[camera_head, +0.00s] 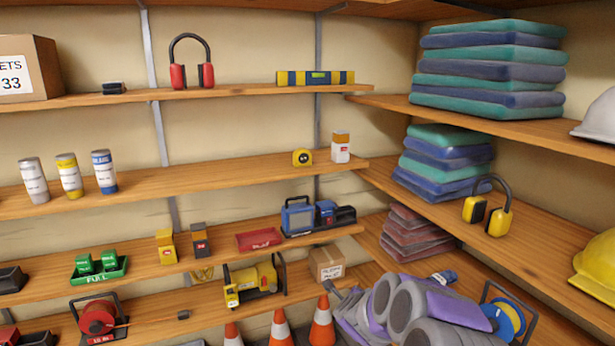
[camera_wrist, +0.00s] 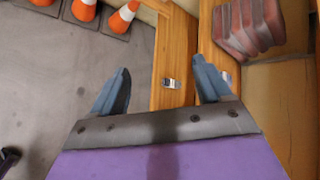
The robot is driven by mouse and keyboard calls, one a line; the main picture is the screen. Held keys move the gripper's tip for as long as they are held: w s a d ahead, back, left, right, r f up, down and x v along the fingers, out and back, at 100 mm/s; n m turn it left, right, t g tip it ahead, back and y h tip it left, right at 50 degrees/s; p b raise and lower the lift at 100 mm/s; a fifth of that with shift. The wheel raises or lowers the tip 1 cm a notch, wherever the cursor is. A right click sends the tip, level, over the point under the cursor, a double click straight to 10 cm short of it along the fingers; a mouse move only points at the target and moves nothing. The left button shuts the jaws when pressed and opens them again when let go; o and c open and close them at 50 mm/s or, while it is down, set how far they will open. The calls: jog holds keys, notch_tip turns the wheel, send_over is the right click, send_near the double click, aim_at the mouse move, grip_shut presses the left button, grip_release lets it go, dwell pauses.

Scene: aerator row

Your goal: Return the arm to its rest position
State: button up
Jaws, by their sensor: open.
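My arm, purple and grey, shows at the bottom right of the head view, folded in front of the lower shelves near the corner. In the wrist view my gripper (camera_wrist: 160,90) has its two blue-grey fingers spread apart with nothing between them. Beyond the fingers lies a wooden shelf edge (camera_wrist: 178,45) with a small item (camera_wrist: 172,84) on it. The fingertips are hard to make out in the head view.
Shelves with cans, red earmuffs (camera_head: 191,62) and tools line the back wall. Folded stacks (camera_head: 490,62) and yellow earmuffs (camera_head: 488,210) sit on the right shelves. Orange cones (camera_head: 321,322) stand below, close to my arm. Grey floor (camera_wrist: 60,80) is open at left in the wrist view.

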jog(key=s+a+r+n+g+y, duration=0.2)
jog(key=s+a+r+n+y, duration=0.2)
jog(key=s+a+r+n, duration=0.35)
jog(key=s+a+r+n+g+y, duration=0.1)
jog(key=s+a+r+n+g, duration=0.15)
jog(key=s+n, duration=0.8)
jog(key=s+d+n+g+h, duration=0.1)
jog(key=s+d+n+g, duration=0.1)
jog(key=s, duration=1)
jog(key=s+d+r+n+g+h, duration=0.1)
jog(key=s+d, duration=0.4)
jog(key=s, duration=0.7)
jog(key=s+d+r+n+g+h, duration=0.1)
jog(key=s+d+n+g, duration=0.3)
jog(key=s, duration=0.8)
jog(key=shift+s+d+g+h, duration=0.25)
jog(key=shift+s+g+h, duration=0.15)
jog(key=shift+g, duration=0.15)
jog(key=shift+r, duration=0.1)
